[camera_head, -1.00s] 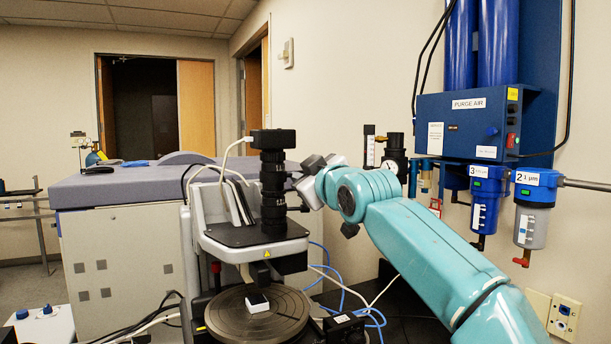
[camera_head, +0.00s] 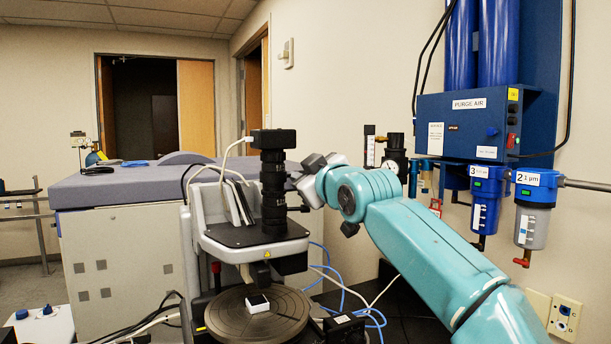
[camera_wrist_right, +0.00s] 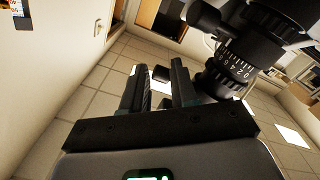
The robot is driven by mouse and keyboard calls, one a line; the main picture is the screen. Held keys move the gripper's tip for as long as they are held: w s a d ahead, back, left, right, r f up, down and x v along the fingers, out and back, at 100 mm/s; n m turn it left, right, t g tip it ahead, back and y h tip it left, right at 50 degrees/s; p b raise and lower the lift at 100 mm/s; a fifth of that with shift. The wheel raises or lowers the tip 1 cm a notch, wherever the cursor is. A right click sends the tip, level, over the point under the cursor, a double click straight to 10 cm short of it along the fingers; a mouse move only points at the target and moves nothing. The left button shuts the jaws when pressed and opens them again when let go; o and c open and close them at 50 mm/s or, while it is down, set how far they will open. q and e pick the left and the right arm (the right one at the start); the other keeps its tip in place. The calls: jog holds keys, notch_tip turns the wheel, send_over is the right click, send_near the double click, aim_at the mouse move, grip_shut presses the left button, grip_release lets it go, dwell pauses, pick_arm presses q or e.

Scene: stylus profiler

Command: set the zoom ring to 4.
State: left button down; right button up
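The black lens tube (camera_head: 273,188) stands upright on the profiler, under a black camera box (camera_head: 273,139). The zoom ring (camera_wrist_right: 238,66) shows in the right wrist view as a dark band with white numbers on that tube. Which number is set cannot be told. My right gripper (camera_head: 297,184) is just to the right of the tube in the head view. In the right wrist view (camera_wrist_right: 158,70) its two fingers are apart with nothing clearly held between them, and the ring lies beyond and to their right. My left gripper is not in view.
A round stage (camera_head: 222,317) with a small white block (camera_head: 257,303) sits below the lens. A small dark knob (camera_head: 300,209) sticks out at the tube's right. The blue purge air unit (camera_head: 470,125) hangs on the right wall.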

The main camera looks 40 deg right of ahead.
jog(key=shift+w+f, duration=0.15)
jog(key=shift+w, duration=0.15)
jog(key=shift+s, duration=0.45)
jog(key=b+v, duration=0.6)
jog(key=v, duration=0.9)
jog(key=shift+s+b, duration=0.2)
jog(key=shift+b, duration=0.15)
jog(key=shift+a, duration=0.15)
